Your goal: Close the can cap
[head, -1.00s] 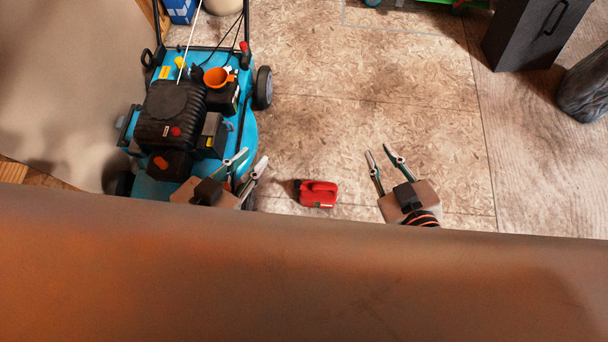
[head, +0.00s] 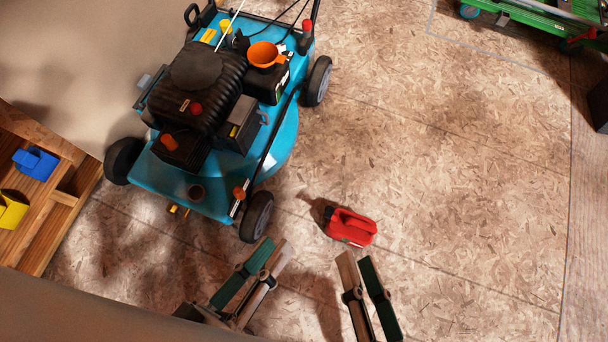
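A small red can (head: 350,228) with a moulded handle is on the board floor, right of the mower. A dark part shows at its upper left end; I cannot tell whether it is the cap or shadow, or how a cap sits. My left gripper (head: 272,246) is open and empty, below and left of the can, near the mower's wheel. My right gripper (head: 358,257) is open and empty, just below the can in the picture. Neither gripper visibly touches the can.
A blue mower (head: 215,180) with a black engine and an orange funnel (head: 265,54) stands at upper left. A wooden crate (head: 60,195) holds blue and yellow items at far left. A green wheeled machine (head: 545,20) is at upper right. The floor right of the can is clear.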

